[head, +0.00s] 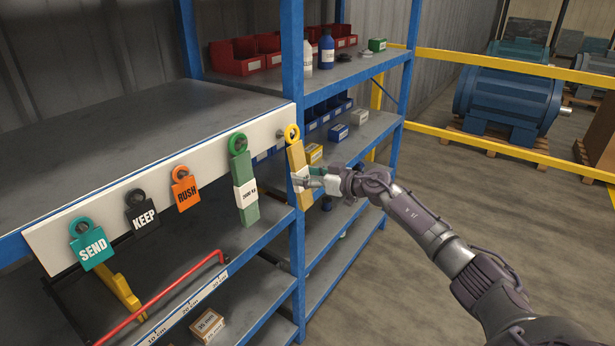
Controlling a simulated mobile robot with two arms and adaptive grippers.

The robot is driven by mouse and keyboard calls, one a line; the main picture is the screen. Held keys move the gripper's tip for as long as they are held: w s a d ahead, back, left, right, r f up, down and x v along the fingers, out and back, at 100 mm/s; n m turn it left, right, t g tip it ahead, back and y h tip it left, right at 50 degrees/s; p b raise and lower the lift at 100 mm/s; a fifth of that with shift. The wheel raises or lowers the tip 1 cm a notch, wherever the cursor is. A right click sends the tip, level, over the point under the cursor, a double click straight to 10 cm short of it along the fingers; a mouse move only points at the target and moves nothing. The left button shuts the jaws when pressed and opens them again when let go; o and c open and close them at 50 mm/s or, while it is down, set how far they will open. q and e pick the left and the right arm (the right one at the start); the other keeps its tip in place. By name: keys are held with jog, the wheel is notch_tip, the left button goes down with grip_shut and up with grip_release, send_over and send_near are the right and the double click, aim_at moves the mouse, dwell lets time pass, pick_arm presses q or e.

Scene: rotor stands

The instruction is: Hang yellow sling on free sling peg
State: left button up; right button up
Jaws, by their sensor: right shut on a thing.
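The yellow sling (300,170) is a tan-yellow strap with a white label and a bright yellow eye at its top. It hangs upright at the right end of the white peg board (62,222), beside the blue post. Its eye is at a peg there; I cannot tell whether the eye is fully around the peg. My right gripper (303,181) is shut on the sling at its label, coming from the right. A green sling (245,190) with a white label hangs on the peg to its left. My left gripper is not in view.
Tags marked SEND (91,245), KEEP (143,217) and RUSH (185,192) hang farther left on the board. The blue shelf post (293,60) stands close behind the sling. Red bins (245,56) and bottles sit on the back shelf. Open floor lies to the right.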

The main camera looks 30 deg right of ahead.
jog(key=shift+w+a, duration=0.1)
jog(key=shift+w, duration=0.1)
jog(key=shift+x, duration=0.8)
jog(key=shift+f+p, duration=0.4)
dwell(0.4)
jog(key=o, duration=1.4)
jog(key=shift+f, duration=0.1)
